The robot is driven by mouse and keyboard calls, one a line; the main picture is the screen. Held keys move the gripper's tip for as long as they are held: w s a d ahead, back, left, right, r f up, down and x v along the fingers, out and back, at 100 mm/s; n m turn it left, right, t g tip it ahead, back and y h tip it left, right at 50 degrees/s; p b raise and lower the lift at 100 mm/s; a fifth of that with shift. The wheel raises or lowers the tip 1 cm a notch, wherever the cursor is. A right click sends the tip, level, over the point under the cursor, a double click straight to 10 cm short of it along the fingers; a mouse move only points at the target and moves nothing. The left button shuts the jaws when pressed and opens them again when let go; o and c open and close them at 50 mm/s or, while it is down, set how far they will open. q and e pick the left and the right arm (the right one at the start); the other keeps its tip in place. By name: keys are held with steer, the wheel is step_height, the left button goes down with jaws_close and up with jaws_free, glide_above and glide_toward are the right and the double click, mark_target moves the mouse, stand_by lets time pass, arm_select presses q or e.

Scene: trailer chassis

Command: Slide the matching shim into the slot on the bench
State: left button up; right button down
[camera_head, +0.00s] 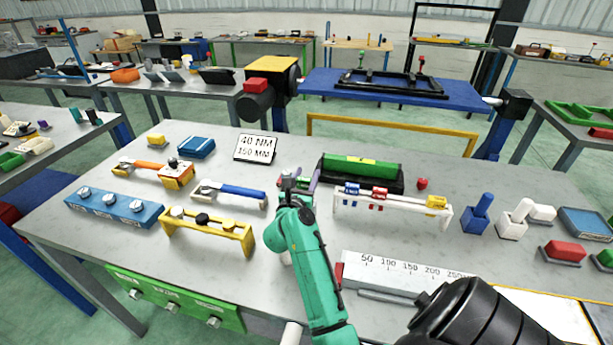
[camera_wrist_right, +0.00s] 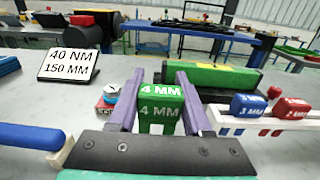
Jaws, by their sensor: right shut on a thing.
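My right gripper (camera_head: 299,183) is above the middle of the bench. In the right wrist view its purple fingers (camera_wrist_right: 153,100) are shut on a green shim (camera_wrist_right: 160,108) marked 4 MM, held upright between them. A white rack (camera_head: 388,205) stands just to the right, with a blue shim (camera_wrist_right: 248,106) marked 3 MM and a red shim (camera_wrist_right: 292,108) on it. A yellow shim (camera_head: 436,203) is at the rack's right end. I cannot clearly make out the slot. My left gripper is not in view.
A green bar (camera_head: 358,165) in a black holder lies behind the rack. A sign (camera_head: 256,149) reads 40 NM, 150 MM. A blue-handled tool (camera_head: 240,191) and a yellow stand (camera_head: 207,228) are to the left. A ruler block (camera_head: 400,272) lies in front.

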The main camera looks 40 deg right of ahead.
steer(key=shift+p, duration=0.35)
stand_by(0.7)
steer(key=shift+f+b, duration=1.3)
steer(key=shift+f, duration=0.2)
steer(key=shift+s+f, duration=0.1)
steer(key=shift+f, duration=0.15)
